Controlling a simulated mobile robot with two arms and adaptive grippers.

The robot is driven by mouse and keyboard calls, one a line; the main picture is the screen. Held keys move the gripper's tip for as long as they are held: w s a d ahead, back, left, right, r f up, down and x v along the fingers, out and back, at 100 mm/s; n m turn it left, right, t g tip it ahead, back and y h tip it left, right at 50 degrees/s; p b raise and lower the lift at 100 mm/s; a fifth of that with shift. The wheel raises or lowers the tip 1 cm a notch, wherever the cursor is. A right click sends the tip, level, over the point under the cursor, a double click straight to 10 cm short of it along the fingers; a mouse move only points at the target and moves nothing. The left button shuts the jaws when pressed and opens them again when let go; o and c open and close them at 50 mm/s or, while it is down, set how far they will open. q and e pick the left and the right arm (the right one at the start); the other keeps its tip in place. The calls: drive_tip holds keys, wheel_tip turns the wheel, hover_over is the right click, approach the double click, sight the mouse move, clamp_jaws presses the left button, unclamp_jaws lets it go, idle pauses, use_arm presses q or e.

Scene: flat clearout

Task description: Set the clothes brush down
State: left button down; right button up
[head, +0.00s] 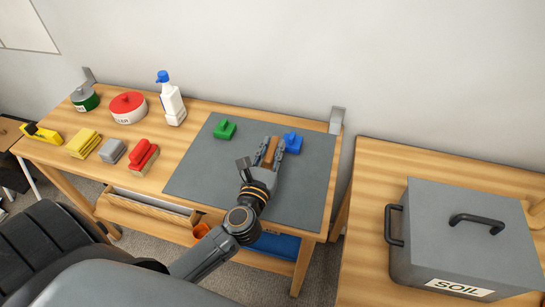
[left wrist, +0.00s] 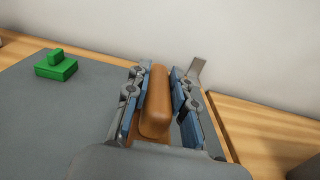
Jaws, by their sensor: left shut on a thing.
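The clothes brush (head: 270,152) is a brown, rounded block. My left gripper (head: 268,151) is shut on it, with one finger along each side, over the grey mat (head: 200,170) on the wooden table. In the left wrist view the brush (left wrist: 156,105) lies lengthwise between the fingers of the left gripper (left wrist: 158,95). Its underside is hidden, so I cannot tell whether it touches the mat. My right gripper is not in view.
A blue block with a handle (head: 292,142) stands close beside the right finger; a green one (head: 224,129) stands left. Red (head: 143,156), grey (head: 112,150) and yellow (head: 83,143) items and a spray bottle (head: 171,100) are further left. The mat's front is mostly clear.

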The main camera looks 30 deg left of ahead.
use_arm(q)
drive_tip(key=f, duration=0.1)
drive_tip(key=f+b, duration=0.1)
drive_tip(key=f, duration=0.1)
drive_tip(key=shift+w+a+f, duration=0.15)
drive_tip(key=shift+w+f, duration=0.1)
drive_tip(key=shift+w, duration=0.15)
drive_tip(key=shift+f, duration=0.25)
use_arm(e)
drive_tip(key=shift+s+d+f, duration=0.1)
drive_tip(key=shift+s+f, duration=0.5)
drive_tip(key=shift+f, duration=0.05)
drive_tip(key=shift+f, duration=0.15)
use_arm(q)
drive_tip(key=c, duration=1.5)
unclamp_jaws()
drive_tip(key=shift+f, duration=0.15)
drive_tip(key=o, duration=0.4)
drive_tip(key=shift+c, duration=0.2)
